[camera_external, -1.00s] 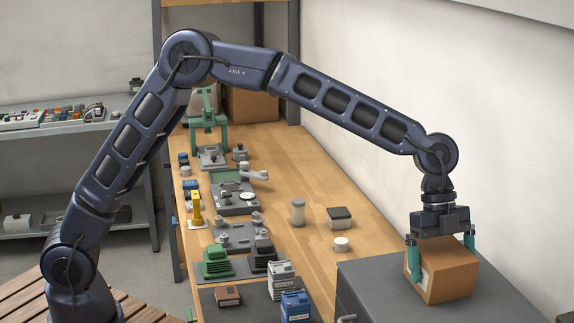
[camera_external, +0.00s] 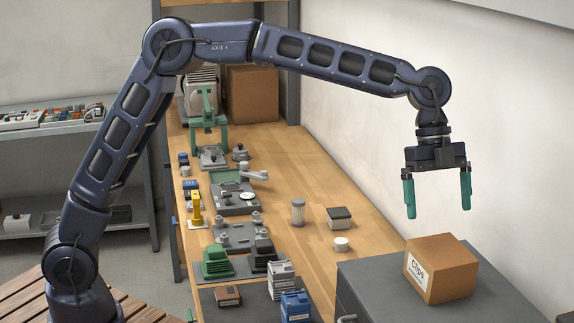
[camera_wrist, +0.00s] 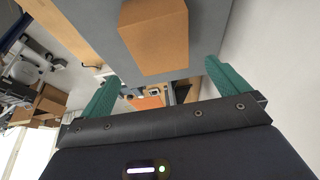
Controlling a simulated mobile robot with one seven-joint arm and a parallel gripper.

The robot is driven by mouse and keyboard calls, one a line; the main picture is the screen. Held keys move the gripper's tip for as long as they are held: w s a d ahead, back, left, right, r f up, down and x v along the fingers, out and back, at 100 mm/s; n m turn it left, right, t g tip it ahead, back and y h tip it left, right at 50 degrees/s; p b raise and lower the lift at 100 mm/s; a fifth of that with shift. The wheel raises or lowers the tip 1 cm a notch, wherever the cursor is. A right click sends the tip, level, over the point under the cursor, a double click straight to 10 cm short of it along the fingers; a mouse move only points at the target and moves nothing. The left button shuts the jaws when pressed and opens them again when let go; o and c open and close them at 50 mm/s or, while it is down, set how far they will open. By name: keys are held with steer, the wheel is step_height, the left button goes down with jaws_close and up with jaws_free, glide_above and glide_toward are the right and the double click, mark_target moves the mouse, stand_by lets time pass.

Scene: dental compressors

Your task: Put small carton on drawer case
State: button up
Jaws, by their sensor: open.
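The small carton (camera_external: 441,268) is a brown box with a white label reading "Clips". It rests on top of the grey drawer case (camera_external: 367,268) at the lower right of the outside view. My gripper (camera_external: 438,205) is open and empty, above the carton and clear of it. Its two green fingers point down, spread wide. In the wrist view the carton (camera_wrist: 154,38) sits on the grey case top (camera_wrist: 204,25), beyond the open green fingers (camera_wrist: 160,85).
A wooden workbench (camera_external: 310,180) runs back along the wall, with several small machine parts on it. A larger brown box (camera_external: 252,94) stands at its far end. A jar (camera_external: 298,212), a dark-topped box (camera_external: 339,218) and a white cap (camera_external: 341,244) stand left of the case.

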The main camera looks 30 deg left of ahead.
steer(key=w+a+r+n+t, duration=0.2)
steer(key=w+a+n, duration=0.2)
steer(key=a, duration=0.9)
steer(key=w+a+r+n+t+y, duration=0.1)
steer(key=w+a+r+n, duration=0.2)
steer(key=a, duration=1.1)
steer(key=w+a+r+n+t, duration=0.15)
steer(key=w+a+n, duration=0.35)
steer(key=a, duration=0.8)
steer(key=s+a+f+n+t, duration=0.1)
steer(key=s+a+n, duration=0.2)
steer(key=a, duration=0.4)
steer(key=s+a+f+n+t+y, duration=0.1)
steer(key=s+a+n, duration=0.15)
steer(key=a, duration=0.45)
steer(key=s+a+f+n+t, duration=0.1)
steer(key=s+a+n, duration=0.2)
steer(key=a, duration=0.4)
steer(key=s+a+f+n+y, duration=0.1)
steer(key=s+a+f+n, duration=0.5)
steer(key=s+a, duration=0.4)
steer(key=shift+a+f, duration=0.4)
steer(key=shift+a, duration=0.85)
